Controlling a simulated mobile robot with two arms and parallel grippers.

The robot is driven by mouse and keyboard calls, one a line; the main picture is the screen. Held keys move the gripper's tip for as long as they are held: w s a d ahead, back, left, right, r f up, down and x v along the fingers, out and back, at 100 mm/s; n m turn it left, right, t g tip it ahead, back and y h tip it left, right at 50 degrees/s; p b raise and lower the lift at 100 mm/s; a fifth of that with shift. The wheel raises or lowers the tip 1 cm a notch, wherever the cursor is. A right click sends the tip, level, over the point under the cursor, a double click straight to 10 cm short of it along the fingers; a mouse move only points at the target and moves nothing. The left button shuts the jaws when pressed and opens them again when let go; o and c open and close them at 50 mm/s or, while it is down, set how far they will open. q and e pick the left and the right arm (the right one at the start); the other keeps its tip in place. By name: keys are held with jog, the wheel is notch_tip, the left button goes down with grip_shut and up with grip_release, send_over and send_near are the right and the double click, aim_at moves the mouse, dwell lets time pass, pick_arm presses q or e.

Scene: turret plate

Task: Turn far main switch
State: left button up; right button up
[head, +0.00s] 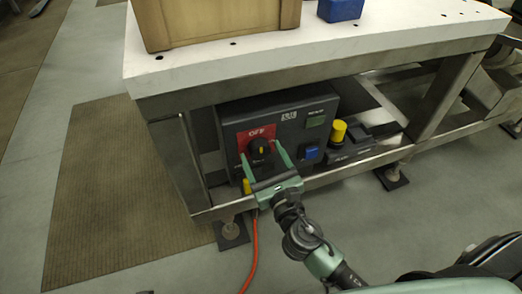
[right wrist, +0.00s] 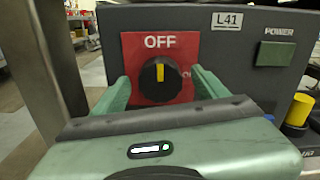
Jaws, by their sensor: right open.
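The main switch is a round black knob (right wrist: 160,80) with a yellow pointer mark, on a red plate (right wrist: 188,46) marked OFF. The yellow mark points up toward the word OFF. The knob also shows in the head view (head: 261,149). It sits on the front of a dark control box (head: 229,114) labelled L41. My right gripper (right wrist: 160,88) is open, with one green finger on each side of the knob. A gap shows between each finger and the knob in the right wrist view. My left gripper is not in view.
The box stands on a shelf under a white tabletop (head: 400,36) with metal legs. A yellow button (head: 339,131), a blue part (head: 311,153) and a green POWER panel (right wrist: 275,54) are to the right. An orange cable (head: 254,255) hangs below. A wooden crate (head: 215,22) stands on top.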

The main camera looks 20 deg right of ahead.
jog(key=shift+w, duration=0.7)
jog(key=c, duration=1.4)
